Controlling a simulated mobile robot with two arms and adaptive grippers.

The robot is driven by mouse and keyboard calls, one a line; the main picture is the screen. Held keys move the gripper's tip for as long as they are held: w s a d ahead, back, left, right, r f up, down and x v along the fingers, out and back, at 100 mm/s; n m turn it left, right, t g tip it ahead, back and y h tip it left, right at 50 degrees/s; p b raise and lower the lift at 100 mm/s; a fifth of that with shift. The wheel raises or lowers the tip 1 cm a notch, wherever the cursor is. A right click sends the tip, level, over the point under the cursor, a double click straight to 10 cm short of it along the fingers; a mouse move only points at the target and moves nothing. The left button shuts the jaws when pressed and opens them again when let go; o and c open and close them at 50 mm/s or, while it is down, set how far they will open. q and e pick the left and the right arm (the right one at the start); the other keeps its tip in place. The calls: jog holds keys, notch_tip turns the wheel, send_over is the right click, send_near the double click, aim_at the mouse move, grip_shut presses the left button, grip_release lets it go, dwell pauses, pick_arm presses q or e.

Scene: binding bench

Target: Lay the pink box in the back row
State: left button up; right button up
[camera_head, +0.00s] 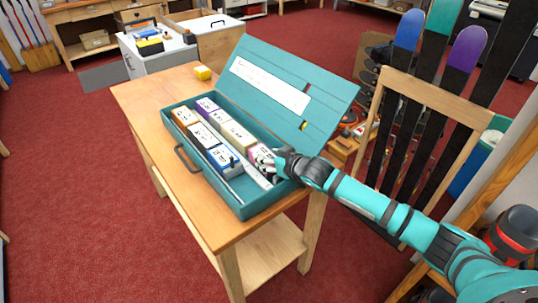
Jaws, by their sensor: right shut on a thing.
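The pink box (261,154), with a white labelled top, is at the right end of the back row, on the lid side of the open teal case (178,132). My right gripper (274,163) is shut on it, reaching in from the right. The fingers cover part of the box, so I cannot tell whether it touches the case floor. In the same row lie a purple box (207,105) and a tan box (238,134). The front row holds a yellow box (186,117), a whitish box (205,136) and a blue box (224,158). My left gripper is not in view.
The case stands on a wooden table (140,93), its teal lid (315,75) raised behind. A wooden rack with skis (405,110) stands at the right. The table's left part is bare.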

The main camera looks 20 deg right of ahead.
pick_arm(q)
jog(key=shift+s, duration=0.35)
pick_arm(e)
jog(key=shift+f, duration=0.1)
